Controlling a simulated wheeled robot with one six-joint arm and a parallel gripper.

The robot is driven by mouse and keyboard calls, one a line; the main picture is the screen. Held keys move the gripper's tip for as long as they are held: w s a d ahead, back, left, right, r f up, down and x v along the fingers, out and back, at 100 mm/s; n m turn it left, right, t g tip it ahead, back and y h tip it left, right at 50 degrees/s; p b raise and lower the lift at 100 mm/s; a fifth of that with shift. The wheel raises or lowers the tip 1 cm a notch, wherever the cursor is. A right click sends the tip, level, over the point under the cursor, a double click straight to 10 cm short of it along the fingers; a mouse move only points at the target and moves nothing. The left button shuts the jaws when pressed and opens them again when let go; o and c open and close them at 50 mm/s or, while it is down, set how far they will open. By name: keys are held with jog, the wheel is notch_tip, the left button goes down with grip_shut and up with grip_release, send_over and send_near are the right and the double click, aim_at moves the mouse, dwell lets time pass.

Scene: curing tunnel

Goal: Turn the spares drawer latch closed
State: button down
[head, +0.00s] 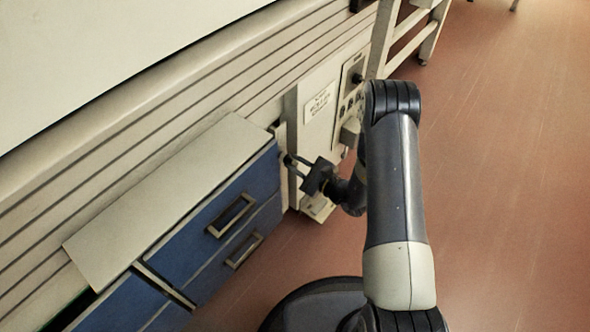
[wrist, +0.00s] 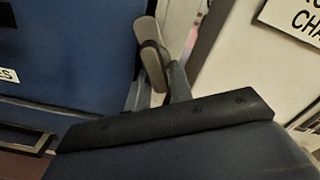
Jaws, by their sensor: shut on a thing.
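The latch (wrist: 152,62) is a small beige lever at the right edge of the blue drawer front (wrist: 75,45) in the wrist view. My gripper (wrist: 157,88) is shut on the latch, with a finger on either side of its lower end. The lever stands nearly upright in that view, tilted a little. In the head view my gripper (head: 289,160) reaches the right end of the blue drawer cabinet (head: 215,225). The latch is too small to make out there. A white label ending in "ES" (wrist: 9,75) shows on the blue front.
A pale control panel (head: 318,110) with a sign, knobs and switches stands just right of the cabinet. Two drawer handles (head: 232,215) (head: 244,250) stick out from the blue fronts. A white frame (head: 410,35) stands at the back. The reddish floor (head: 510,180) is clear on the right.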

jog(key=n+b, duration=0.6)
jog(key=b, duration=0.1)
jog(key=shift+w+d+n, duration=0.2)
jog(key=shift+n, duration=0.1)
jog(key=n+b, duration=0.2)
jog(key=b, duration=0.1)
jog(key=shift+r, duration=0.2)
jog(key=shift+r+n+b, duration=0.3)
jog(key=shift+n+b, duration=0.5)
jog(key=shift+n, duration=0.6)
jog(key=c, duration=1.4)
grip_release()
jog(key=shift+r, duration=0.1)
jog(key=p+v, duration=0.2)
jog(key=v, duration=0.8)
jog(key=shift+s+d, duration=0.25)
jog(key=shift+d, duration=0.1)
